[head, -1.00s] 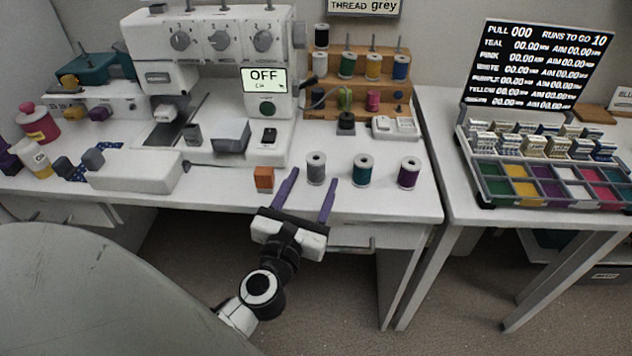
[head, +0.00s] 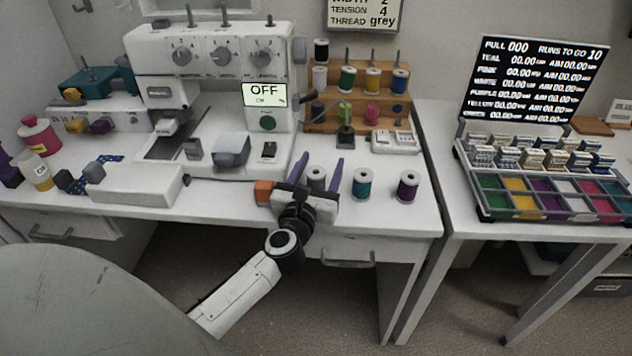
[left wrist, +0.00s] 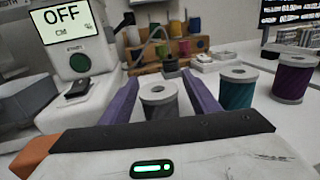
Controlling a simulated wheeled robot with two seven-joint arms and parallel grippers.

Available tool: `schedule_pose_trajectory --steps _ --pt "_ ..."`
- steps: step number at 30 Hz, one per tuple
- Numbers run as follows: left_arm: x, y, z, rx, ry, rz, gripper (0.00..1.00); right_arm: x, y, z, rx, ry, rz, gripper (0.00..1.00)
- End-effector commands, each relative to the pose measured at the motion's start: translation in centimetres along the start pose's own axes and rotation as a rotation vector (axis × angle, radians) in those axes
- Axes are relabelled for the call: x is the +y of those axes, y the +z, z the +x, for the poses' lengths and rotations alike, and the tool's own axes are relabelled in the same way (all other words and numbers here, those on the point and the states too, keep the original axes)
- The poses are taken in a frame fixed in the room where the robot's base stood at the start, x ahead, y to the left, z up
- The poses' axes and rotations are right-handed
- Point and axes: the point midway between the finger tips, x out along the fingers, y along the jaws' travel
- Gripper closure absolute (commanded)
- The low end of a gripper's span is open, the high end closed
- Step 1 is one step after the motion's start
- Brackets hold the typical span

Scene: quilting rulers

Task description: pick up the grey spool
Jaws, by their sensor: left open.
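The grey spool (head: 316,178) stands upright near the front edge of the white table, partly hidden behind my left gripper in the head view. In the left wrist view the grey spool (left wrist: 160,100) shows between the two purple fingers, its lower part hidden by the gripper body. My left gripper (head: 318,168) is open, with one finger on each side of the spool; it also shows in the left wrist view (left wrist: 156,88). I cannot tell whether either finger touches the spool. My right gripper is not in view.
A teal spool (head: 362,184) stands close to the right of the gripper, and a purple spool (head: 408,187) beyond it. An orange block (head: 264,191) sits just left of the gripper. The sewing machine (head: 215,60) and a wooden thread rack (head: 360,98) stand behind.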

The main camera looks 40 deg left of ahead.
Motion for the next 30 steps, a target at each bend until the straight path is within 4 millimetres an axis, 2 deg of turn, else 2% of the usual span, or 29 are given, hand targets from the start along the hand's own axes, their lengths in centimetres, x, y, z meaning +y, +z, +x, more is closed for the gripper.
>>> schedule_pose_trajectory --steps 4,5,12,21,23,30 --pt "0.0 0.0 0.0 0.000 -0.001 0.000 0.44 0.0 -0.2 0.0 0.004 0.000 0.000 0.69" --pt "0.0 0.0 0.0 0.000 0.000 0.000 0.48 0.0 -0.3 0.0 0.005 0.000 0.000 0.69" --pt "0.0 0.0 0.0 0.000 0.000 0.001 0.88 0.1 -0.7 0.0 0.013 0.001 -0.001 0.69" --pt "0.0 0.7 0.0 -0.002 0.000 0.001 0.89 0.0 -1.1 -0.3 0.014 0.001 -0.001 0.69" --pt "0.0 1.5 0.0 -0.003 0.000 0.001 0.89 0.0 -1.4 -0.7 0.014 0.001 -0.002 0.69" --pt "0.0 6.6 0.0 -0.004 -0.001 0.001 0.89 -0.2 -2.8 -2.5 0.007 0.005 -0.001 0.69"
